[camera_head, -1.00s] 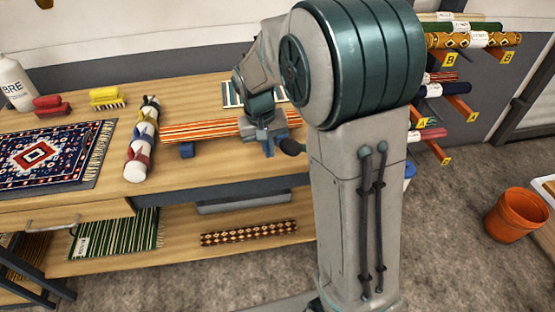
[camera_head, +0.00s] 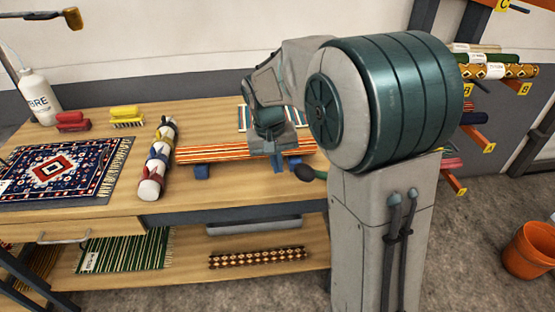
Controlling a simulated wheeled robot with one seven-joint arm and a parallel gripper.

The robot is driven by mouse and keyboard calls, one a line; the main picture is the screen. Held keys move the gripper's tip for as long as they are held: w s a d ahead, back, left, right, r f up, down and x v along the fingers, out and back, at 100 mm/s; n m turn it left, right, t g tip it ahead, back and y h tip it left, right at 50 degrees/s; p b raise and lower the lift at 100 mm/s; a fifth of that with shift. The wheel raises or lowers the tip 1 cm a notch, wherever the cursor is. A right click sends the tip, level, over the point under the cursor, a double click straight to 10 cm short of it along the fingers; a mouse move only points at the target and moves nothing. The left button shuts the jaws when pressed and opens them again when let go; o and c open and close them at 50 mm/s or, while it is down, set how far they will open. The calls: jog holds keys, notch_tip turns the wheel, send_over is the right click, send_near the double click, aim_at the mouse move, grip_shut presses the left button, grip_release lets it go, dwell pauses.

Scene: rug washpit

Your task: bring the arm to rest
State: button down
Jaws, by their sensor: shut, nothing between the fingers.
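My gripper (camera_head: 278,165) is at the end of my folded arm, over the front part of the wooden bench (camera_head: 225,190). Its fingers point down beside the orange-striped rug (camera_head: 215,153), which lies on blue supports (camera_head: 201,171). The fingers look shut with nothing between them. The gripper overlaps the striped rug in the view, and I cannot tell whether it touches it. My arm hides the right end of the bench.
On the bench lie a patterned rug (camera_head: 60,170), a rolled bundle (camera_head: 158,160), a red brush (camera_head: 72,121), a yellow brush (camera_head: 126,115) and a white bottle (camera_head: 40,98). A rack of rolled rugs (camera_head: 495,70) and an orange bucket (camera_head: 530,250) are at right.

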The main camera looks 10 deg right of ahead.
jog(key=s+d+r+t, duration=0.1)
jog(key=s+d, duration=0.1)
jog(key=s, duration=0.8)
jog(key=s+d+r+t+y, duration=0.1)
jog(key=s+d+r+t, duration=0.1)
jog(key=s, duration=0.8)
jog(key=shift+n+y, duration=0.3)
jog(key=shift+n, duration=0.1)
jog(key=shift+d, duration=0.15)
